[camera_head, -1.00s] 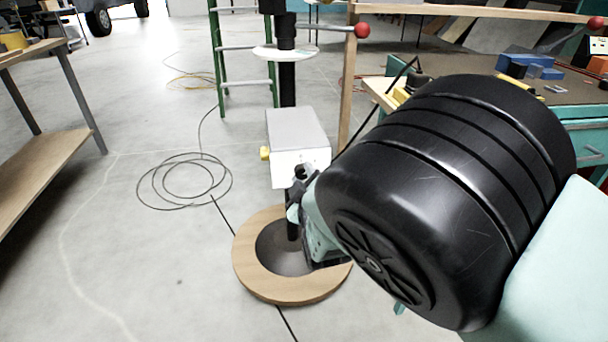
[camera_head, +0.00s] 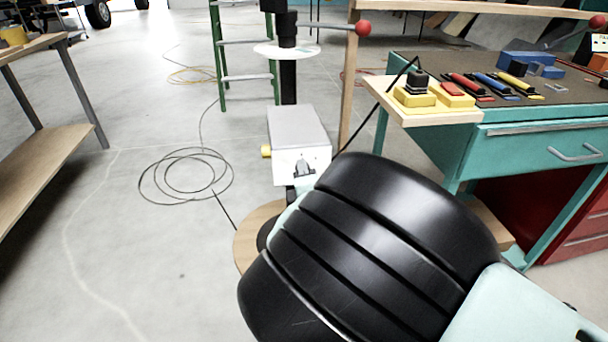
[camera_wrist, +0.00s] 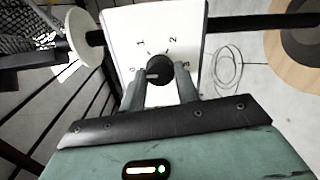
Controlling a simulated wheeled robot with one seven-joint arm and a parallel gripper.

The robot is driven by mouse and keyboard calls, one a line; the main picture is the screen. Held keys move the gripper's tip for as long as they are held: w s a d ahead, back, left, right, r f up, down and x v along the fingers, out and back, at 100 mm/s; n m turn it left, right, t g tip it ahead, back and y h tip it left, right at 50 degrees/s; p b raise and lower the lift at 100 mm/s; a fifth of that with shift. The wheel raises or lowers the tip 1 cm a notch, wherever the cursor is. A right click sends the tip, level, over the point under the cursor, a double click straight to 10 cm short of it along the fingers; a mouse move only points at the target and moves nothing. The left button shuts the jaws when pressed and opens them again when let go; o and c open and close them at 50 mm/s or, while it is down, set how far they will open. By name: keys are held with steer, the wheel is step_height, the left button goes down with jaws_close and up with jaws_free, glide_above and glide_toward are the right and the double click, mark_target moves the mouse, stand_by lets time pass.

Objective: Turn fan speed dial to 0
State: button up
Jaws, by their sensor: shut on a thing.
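The fan's white control box (camera_head: 295,125) is on the black pole; it also shows in the wrist view (camera_wrist: 190,18). In the wrist view its face carries printed 1 and 2 marks, and a mark at left that may be 0. The round black speed dial (camera_wrist: 160,67) is on this face. A pale mark on it points left, toward that left mark. My gripper (camera_wrist: 161,76) is shut on the dial, one finger on each side. In the head view my gripper (camera_head: 303,172) is at the box's front, and the dial is hard to make out there.
A round wooden base (camera_head: 248,240) stands under the pole, partly hidden by my arm. A teal workbench (camera_head: 485,150) with tools is at right, with a small wooden shelf (camera_head: 440,117) holding yellow switch boxes. A cable coil (camera_head: 185,177) lies on the open floor at left.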

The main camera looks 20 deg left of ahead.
steer(key=shift+n, duration=0.4)
steer(key=o, duration=1)
steer(key=shift+c, duration=0.2)
steer(key=f+p+v, duration=0.1)
steer(key=p+v, duration=0.5)
steer(key=v, duration=1.1)
steer(key=shift+s+r, duration=0.25)
steer(key=shift+r, duration=0.1)
steer(key=shift+d, duration=0.1)
